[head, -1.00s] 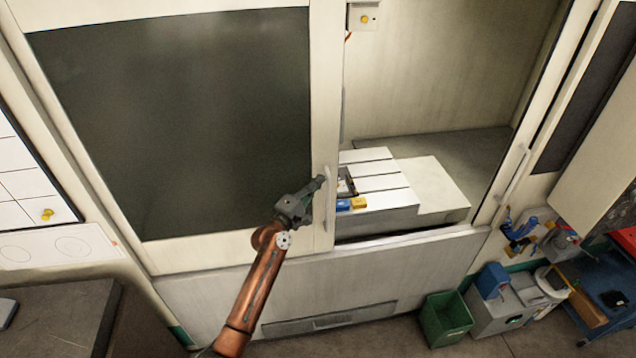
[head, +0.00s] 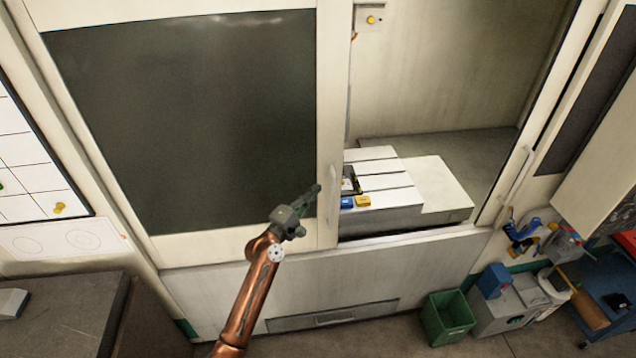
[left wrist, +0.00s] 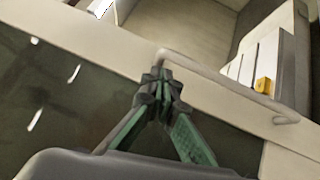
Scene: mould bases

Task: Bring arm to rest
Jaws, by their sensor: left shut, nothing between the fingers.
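My left gripper (head: 313,191) is in front of the left sliding door (head: 185,120) of the machine, just left of its vertical handle (head: 333,195). Its fingers are shut with nothing between them, as the left wrist view also shows (left wrist: 160,88). In that view the door handle (left wrist: 215,78) lies beyond the fingertips; whether they touch it is hard to tell. My left arm comes up from the bottom of the head view. My right gripper does not show.
A green bin (head: 447,318) and a blue cart (head: 608,300) stand at the lower right. A dark cabinet (head: 60,300) stands at the lower left.

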